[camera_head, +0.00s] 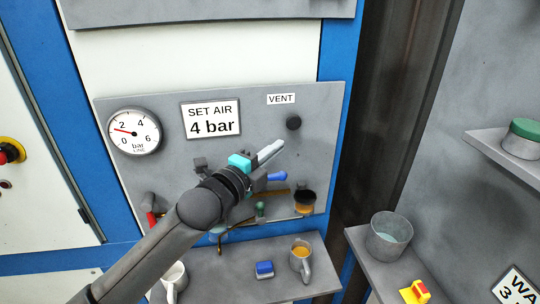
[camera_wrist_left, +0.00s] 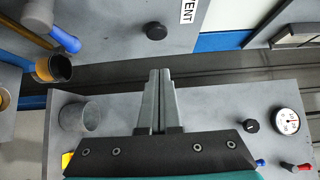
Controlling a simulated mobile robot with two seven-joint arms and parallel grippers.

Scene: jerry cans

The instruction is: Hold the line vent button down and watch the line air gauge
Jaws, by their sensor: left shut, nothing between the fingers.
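The line air gauge (camera_head: 134,131) is a round white dial on the grey panel in the head view. Its red needle points left, between 0 and 2. The vent button (camera_head: 293,123) is a dark round knob below the VENT label (camera_head: 281,99); it also shows in the wrist view (camera_wrist_left: 155,31). My left gripper (camera_head: 279,145) is shut and empty, its fingertips below and left of the button in the head view. In the wrist view the fingertips (camera_wrist_left: 160,72) show apart from the button. My right gripper is not in view.
A SET AIR 4 bar sign (camera_head: 211,119) is between gauge and button. Blue (camera_head: 277,177) and red (camera_head: 151,219) handles stick out below.

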